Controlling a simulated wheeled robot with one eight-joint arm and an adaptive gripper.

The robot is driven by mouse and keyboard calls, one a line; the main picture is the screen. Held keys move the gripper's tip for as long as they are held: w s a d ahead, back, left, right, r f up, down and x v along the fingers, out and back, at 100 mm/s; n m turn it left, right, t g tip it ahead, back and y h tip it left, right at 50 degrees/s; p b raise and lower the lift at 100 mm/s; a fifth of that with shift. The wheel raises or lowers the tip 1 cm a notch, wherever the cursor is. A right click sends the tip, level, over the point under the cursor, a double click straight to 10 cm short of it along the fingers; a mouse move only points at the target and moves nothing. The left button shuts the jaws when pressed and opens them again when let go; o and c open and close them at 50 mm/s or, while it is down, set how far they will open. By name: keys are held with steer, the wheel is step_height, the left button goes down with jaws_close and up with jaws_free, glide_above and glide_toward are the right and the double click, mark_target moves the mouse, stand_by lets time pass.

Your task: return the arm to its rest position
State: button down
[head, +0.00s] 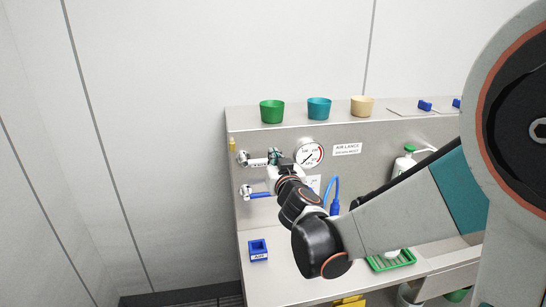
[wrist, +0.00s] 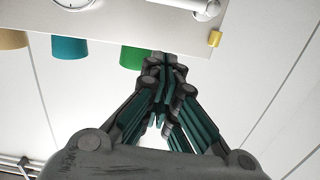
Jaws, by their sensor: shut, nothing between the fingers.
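My arm reaches from the right of the head view towards the steel panel (head: 370,135). My gripper (head: 275,156) is small there, in front of the panel beside the pressure gauge (head: 309,153). Whether it touches the panel fittings I cannot tell. In the wrist view my gripper (wrist: 165,65) has its dark and teal fingers brought together, with nothing held between them.
Green (head: 272,111), teal (head: 319,108) and cream (head: 362,106) cups stand on the panel's top ledge. A blue-handled valve (head: 258,194) sits below my gripper. A blue block (head: 258,250) and a green tray (head: 391,261) rest on the counter. Open space lies left of the panel.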

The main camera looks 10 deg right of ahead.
steer(key=shift+d, duration=0.15)
steer(key=s+d+f+m+g+h+b, duration=0.1)
steer(key=s+d+f+g+h+b, duration=0.1)
steer(key=s+d, duration=0.35)
steer(key=s+d+f+m+g+h+b, duration=0.1)
steer(key=s+d+f+g+b, duration=0.15)
steer(key=s, duration=0.55)
steer(key=s+a+f+n+g+y+b, duration=0.1)
steer(key=s+f, duration=0.4)
steer(key=s, duration=0.5)
steer(key=s+a+f+n+g+y+b, duration=0.1)
steer(key=s+f+g, duration=0.3)
steer(key=s, duration=0.5)
steer(key=shift+s+a+f+g+y, duration=0.4)
steer(key=shift+a+y, duration=0.1)
steer(key=shift+a, duration=0.35)
